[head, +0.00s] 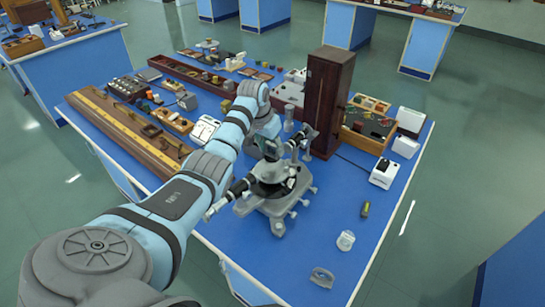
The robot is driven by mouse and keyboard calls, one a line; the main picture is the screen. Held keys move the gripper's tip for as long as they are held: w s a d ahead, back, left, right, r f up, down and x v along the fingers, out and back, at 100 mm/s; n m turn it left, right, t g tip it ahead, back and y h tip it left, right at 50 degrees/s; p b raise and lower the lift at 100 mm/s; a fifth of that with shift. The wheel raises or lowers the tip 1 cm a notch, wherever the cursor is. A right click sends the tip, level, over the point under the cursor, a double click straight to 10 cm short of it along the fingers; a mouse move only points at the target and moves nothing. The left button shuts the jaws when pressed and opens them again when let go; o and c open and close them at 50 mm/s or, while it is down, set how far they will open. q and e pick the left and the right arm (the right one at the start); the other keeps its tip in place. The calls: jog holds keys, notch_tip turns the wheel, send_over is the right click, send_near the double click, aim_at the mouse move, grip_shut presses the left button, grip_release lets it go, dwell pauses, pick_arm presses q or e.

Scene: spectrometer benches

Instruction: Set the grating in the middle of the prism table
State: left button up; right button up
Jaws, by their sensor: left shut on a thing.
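The spectrometer (277,199) stands on the blue bench on a grey base, with black tubes reaching out to its lower left and upper right. Its prism table (272,171) is at the centre, partly covered by my left gripper. My left arm comes in from the lower left, and my left gripper (270,148) points down just above the prism table. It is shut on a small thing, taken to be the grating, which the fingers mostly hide. I cannot tell whether it touches the table. My right gripper is not in view.
A tall dark wooden cabinet (328,95) stands close behind the spectrometer. A long wooden board with a brass scale (125,130) lies at left. A small cylinder (364,209), a clear domed piece (345,240) and a grey plate (322,277) lie at front right, with free bench between them.

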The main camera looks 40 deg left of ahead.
aim_at(271, 155)
pick_arm(q)
jog(key=f, duration=0.4)
jog(key=shift+s+d+f, duration=0.1)
jog(key=shift+s+d, duration=0.1)
jog(key=shift+d, duration=0.05)
jog(key=shift+a, duration=0.1)
jog(key=shift+f, duration=0.1)
jog(key=o, duration=1.3)
jog(key=shift+w, duration=0.1)
jog(key=shift+r, duration=0.25)
jog(key=v, duration=1.1)
jog(key=shift+r+p, duration=0.3)
